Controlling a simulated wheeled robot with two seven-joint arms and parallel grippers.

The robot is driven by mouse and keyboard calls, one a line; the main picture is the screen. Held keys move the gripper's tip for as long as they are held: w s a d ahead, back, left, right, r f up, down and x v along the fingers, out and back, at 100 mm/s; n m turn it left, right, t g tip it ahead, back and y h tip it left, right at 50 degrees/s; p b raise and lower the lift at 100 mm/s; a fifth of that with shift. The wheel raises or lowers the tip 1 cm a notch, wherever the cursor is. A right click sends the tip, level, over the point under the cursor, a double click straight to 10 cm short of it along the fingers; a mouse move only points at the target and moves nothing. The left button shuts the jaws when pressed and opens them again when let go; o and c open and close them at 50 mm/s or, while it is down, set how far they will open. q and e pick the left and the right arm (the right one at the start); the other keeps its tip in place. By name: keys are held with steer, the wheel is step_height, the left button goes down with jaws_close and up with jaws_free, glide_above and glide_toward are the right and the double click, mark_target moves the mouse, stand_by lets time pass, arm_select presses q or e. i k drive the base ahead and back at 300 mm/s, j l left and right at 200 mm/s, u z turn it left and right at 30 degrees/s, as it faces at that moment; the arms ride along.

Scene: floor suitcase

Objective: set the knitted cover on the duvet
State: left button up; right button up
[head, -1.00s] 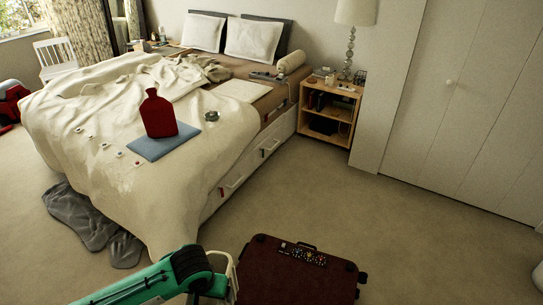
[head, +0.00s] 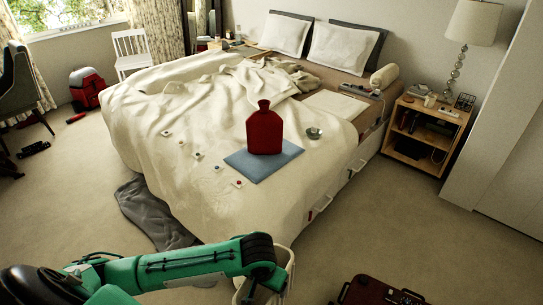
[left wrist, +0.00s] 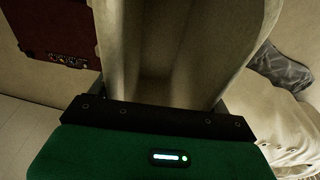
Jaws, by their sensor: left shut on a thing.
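My left gripper (head: 264,282) is low in the head view, in front of the bed's near end. It is shut on a cream, hollow, sleeve-like thing, which I take to be the knitted cover (head: 284,260). The cover also fills the upper middle of the left wrist view (left wrist: 218,45), with a dark gap between its two sides. The cream duvet (head: 215,180) is rumpled over the bed and hangs over its near end. A red hot-water bottle (head: 264,131) stands on a folded blue cloth (head: 250,168) on the duvet. My right gripper is out of view.
A dark red suitcase (head: 375,292) lies on the floor at lower right. A grey cloth (head: 155,215) lies by the bed's left foot. Several small cards and a small bowl (head: 314,133) are on the duvet. Left of the bed, the carpet (head: 75,180) has free room.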

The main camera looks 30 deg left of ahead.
mark_target(243, 140)
steer(key=i+j+z, duration=0.15)
steer(key=j, duration=0.9)
steer(key=j+z, duration=0.15)
steer(key=j, duration=0.85)
steer(key=i+j, duration=0.15)
steer(key=j, duration=0.2)
steer(key=i+j+z, duration=0.15)
steer(key=j, duration=0.25)
steer(key=i+j, duration=0.15)
steer(key=j, duration=0.2)
steer(key=i+j+z, duration=0.1)
steer(key=j, duration=0.3)
steer(key=i, duration=0.3)
